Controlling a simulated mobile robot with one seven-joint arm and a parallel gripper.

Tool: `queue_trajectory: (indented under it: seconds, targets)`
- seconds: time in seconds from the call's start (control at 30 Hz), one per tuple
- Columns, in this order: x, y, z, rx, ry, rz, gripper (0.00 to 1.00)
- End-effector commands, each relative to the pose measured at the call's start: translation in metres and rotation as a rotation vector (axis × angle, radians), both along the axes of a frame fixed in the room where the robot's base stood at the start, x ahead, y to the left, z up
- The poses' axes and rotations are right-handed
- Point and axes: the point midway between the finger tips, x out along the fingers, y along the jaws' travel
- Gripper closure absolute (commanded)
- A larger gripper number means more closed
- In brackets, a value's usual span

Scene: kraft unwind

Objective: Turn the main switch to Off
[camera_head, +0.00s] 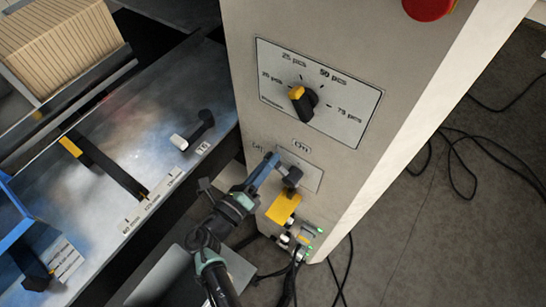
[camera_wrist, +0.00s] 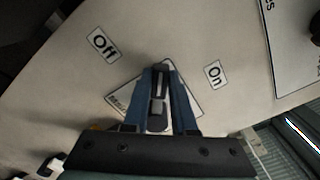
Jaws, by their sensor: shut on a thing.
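The main switch is a dark handle on a pale plate (camera_head: 312,177) on the machine's front panel. In the wrist view its handle (camera_wrist: 158,95) has a light stripe and stands between the two blue fingers. My gripper (camera_wrist: 161,72) is shut on the handle; it also shows in the head view (camera_head: 281,168). The "Off" label (camera_wrist: 103,44) is up and left of the handle in the wrist view, and the "On" label (camera_wrist: 214,73) is to the right. The handle's stripe points roughly between the two labels. The fingers hide part of the switch and plate.
A dial with a yellow-marked knob (camera_head: 301,101) is above the switch, and a red button (camera_head: 428,7) is at the top. A yellow tag (camera_head: 283,208) and small lit connectors hang below. A metal table (camera_head: 100,213) is left; cables lie on the floor at right.

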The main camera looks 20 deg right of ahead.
Motion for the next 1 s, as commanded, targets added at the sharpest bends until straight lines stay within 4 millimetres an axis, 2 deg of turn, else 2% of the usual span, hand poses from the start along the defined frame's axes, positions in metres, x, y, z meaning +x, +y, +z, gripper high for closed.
queue_trajectory:
  seconds: [0.5, 1.0]
  targets:
    - [0.011, 0.009, -0.03, -0.285, 0.364, 0.001, 1.0]
    - [0.012, 0.01, -0.045, -0.414, 0.53, 0.001, 1.0]
